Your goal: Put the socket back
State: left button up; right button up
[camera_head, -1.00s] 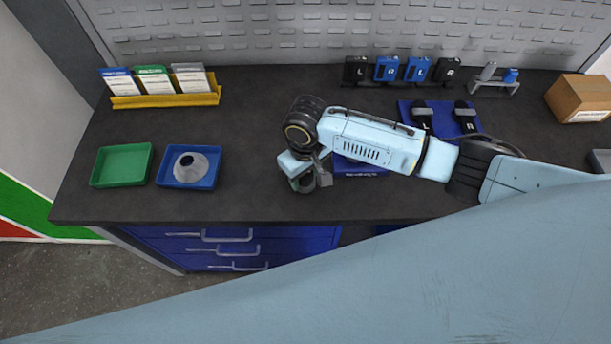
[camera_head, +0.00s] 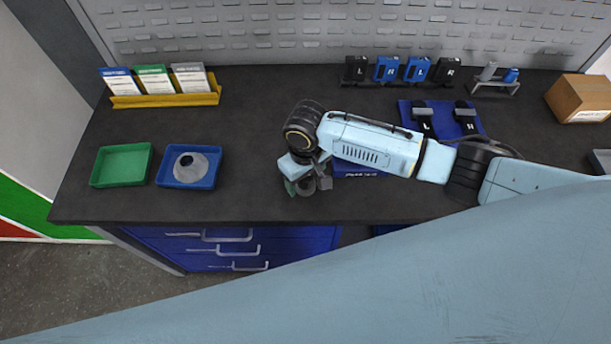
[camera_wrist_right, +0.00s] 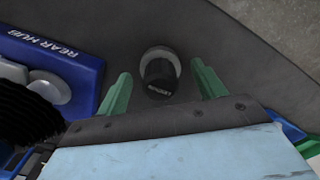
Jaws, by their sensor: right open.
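A black cylindrical socket (camera_wrist_right: 158,78) with small white lettering stands on the dark worktop in the right wrist view, with a grey ring around its far side. My right gripper (camera_wrist_right: 162,85) is open, its two green fingers apart on either side of the socket in that view. A small rack (camera_head: 493,84) at the back right holds a grey piece and a blue piece. My left gripper is not in view.
A blue tray marked REAR HUB (camera_wrist_right: 62,52) lies beside the gripper. Black and blue L/R blocks (camera_head: 387,70) and a cardboard box (camera_head: 580,98) are behind. The bench's left centre is clear.

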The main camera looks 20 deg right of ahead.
notch_tip(320, 180, up, 12)
jog(key=p, duration=0.1)
dwell(0.6)
